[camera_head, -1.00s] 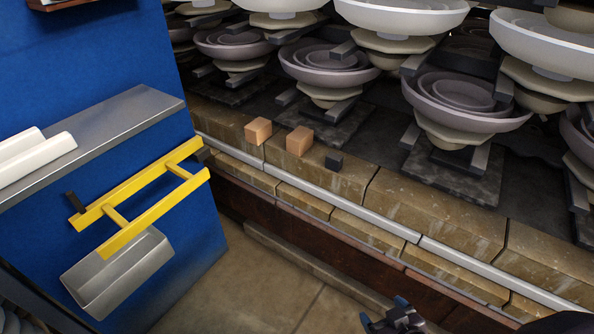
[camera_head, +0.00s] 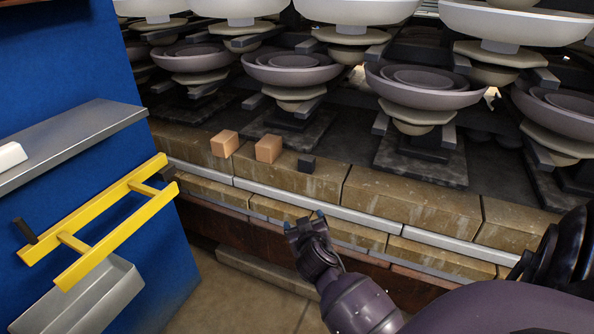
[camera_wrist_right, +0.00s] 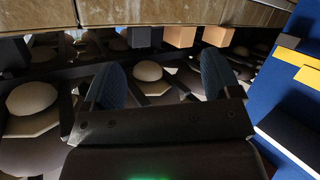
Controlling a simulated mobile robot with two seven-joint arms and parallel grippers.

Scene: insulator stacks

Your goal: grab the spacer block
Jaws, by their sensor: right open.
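Two tan-orange blocks, the left one (camera_head: 224,144) and the right one (camera_head: 268,148), and a small dark block (camera_head: 306,164) stand apart in a row on the brick ledge. I cannot tell which is meant by the spacer block. My right gripper (camera_head: 305,219) is open and empty, in front of the ledge and nearest below the dark block. In the right wrist view the scene is upside down: the dark block (camera_wrist_right: 138,36) and the tan blocks (camera_wrist_right: 180,36) (camera_wrist_right: 217,36) show beyond the open fingers (camera_wrist_right: 162,78). My left gripper is not in view.
Stacks of grey and white insulators (camera_head: 424,85) stand on dark slabs close behind the blocks. A metal rail (camera_head: 310,207) runs along the ledge's front. A blue cabinet (camera_head: 60,60) with a yellow frame (camera_head: 100,220) and grey shelf stands left. The floor between is free.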

